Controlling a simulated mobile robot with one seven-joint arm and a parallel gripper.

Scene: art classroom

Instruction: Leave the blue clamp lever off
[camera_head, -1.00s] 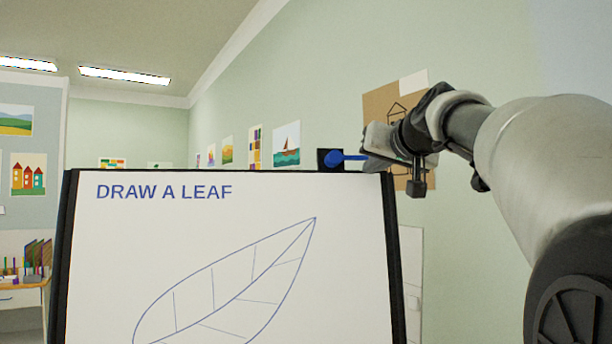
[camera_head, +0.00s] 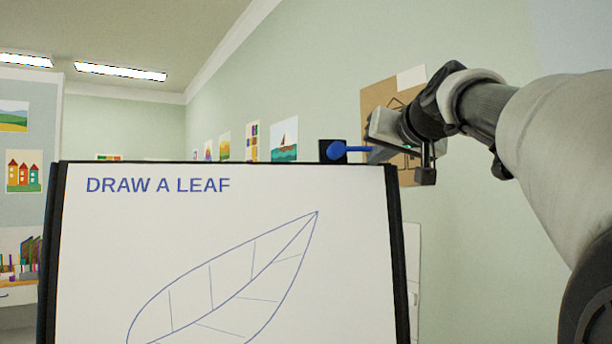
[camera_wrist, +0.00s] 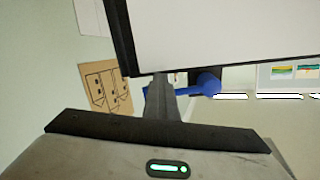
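The blue clamp lever (camera_head: 350,149) sticks out level to the right from a black clamp block (camera_head: 327,151) at the top right of the drawing board (camera_head: 75,255). In the wrist view the lever (camera_wrist: 207,85) runs from its round hub to the fingers. My gripper (camera_head: 376,152) is at the lever's free end, and its fingers overlap that end in the picture. In the wrist view my gripper's fingers (camera_wrist: 163,92) are together in the middle and cross in front of the lever. Whether they touch it I cannot tell.
The board carries a leaf drawing and fills the lower middle. A wall with pictures, such as a brown house drawing (camera_head: 377,98), stands behind my gripper. A table with art supplies (camera_head: 18,287) is at the far left.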

